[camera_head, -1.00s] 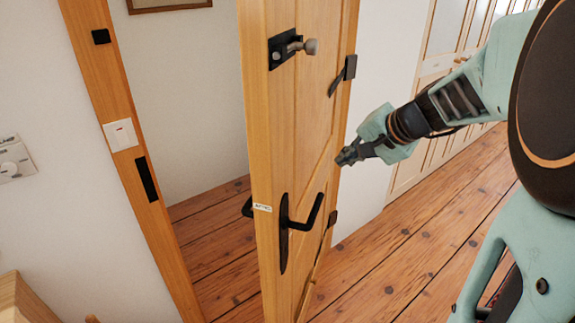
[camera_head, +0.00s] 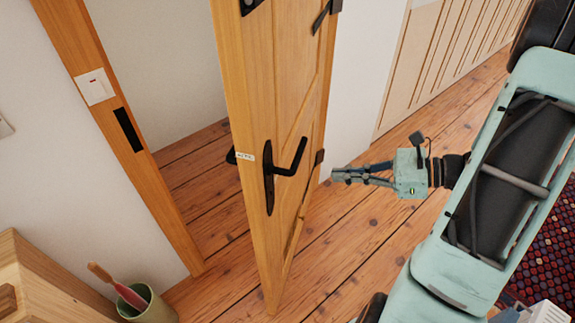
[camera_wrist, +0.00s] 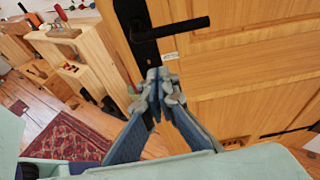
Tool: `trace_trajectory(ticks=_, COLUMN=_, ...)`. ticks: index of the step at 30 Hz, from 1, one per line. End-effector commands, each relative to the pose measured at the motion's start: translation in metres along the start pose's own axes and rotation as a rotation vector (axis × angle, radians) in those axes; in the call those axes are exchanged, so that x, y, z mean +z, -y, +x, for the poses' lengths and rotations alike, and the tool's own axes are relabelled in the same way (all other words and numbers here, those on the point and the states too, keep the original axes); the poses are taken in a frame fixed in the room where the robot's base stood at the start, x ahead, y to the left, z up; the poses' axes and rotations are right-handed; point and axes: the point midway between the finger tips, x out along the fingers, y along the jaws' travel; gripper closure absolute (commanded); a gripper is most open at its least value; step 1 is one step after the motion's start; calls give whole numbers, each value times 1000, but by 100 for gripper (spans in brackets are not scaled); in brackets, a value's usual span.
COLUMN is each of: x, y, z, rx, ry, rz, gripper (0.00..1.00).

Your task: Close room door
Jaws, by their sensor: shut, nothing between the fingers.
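The wooden room door (camera_head: 300,95) stands ajar in the head view, with a gap between its edge and the door frame (camera_head: 150,190). Its black lever handle (camera_head: 288,165) is on the face towards me, and it also shows at the top of the wrist view (camera_wrist: 180,28). My gripper (camera_head: 335,175) is to the right of the handle in the head view, shut and empty, its fingers pointing left towards the door. In the wrist view the closed fingertips (camera_wrist: 160,78) appear just below the handle plate. I cannot tell whether they touch the door.
A green cup (camera_head: 150,305) with a red-handled item stands by a wooden cabinet (camera_head: 45,285) at lower left. A patterned rug (camera_head: 545,240) lies at right. The plank floor (camera_head: 350,235) is clear beside the door. Wooden shelves (camera_wrist: 90,50) show in the wrist view.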

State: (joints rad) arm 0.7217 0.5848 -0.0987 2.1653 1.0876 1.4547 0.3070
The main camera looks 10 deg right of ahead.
Motion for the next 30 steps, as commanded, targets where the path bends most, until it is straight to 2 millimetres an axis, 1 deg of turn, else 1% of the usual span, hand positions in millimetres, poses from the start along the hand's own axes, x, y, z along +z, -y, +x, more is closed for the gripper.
trace_trajectory(ticks=4, x=3, y=-2, z=0, rx=-8, ry=36, rz=38, gripper=100)
trace_trajectory(ticks=8, x=4, y=-2, z=14, rx=-6, ry=39, rz=39, gripper=100)
trace_trajectory(ticks=11, x=5, y=-2, z=32, rx=-4, ry=37, rz=38, gripper=100)
trace_trajectory(ticks=18, x=6, y=-2, z=84, rx=-4, ry=36, rz=38, gripper=100)
trace_trajectory(ticks=21, x=8, y=-2, z=103, rx=-4, ry=35, rz=38, gripper=100)
trace_trajectory(ticks=27, x=17, y=-1, z=128, rx=-6, ry=33, rz=35, gripper=100)
trace_trajectory(ticks=30, x=18, y=0, z=133, rx=-8, ry=33, rz=36, gripper=100)
